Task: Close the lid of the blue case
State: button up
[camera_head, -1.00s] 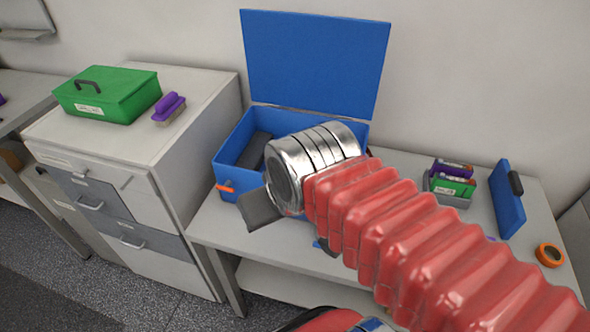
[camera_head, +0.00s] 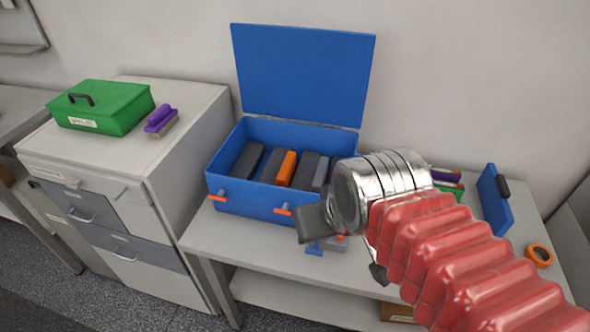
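The blue case (camera_head: 240,206) stands on the grey table against the wall. Its blue lid (camera_head: 303,75) is open and upright, leaning slightly back. Inside the case are several dark grey blocks and one orange block (camera_head: 287,168). Two orange latches show on its front; one is the left latch (camera_head: 218,198). My gripper (camera_head: 313,224) is at the end of my arm, just in front of the case's right front corner. One dark finger shows beside the silver wrist; whether the fingers are apart is hidden.
A green box (camera_head: 103,107) and a purple brush (camera_head: 160,119) sit on the drawer cabinet to the left. A blue panel with a dark handle (camera_head: 494,199) and orange tape roll (camera_head: 540,256) are at right.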

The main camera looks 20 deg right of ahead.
aim_at(304, 74)
jog(key=z, duration=0.75)
jog(key=k, duration=0.55)
jog(key=u, duration=0.6)
jog(key=i, duration=1)
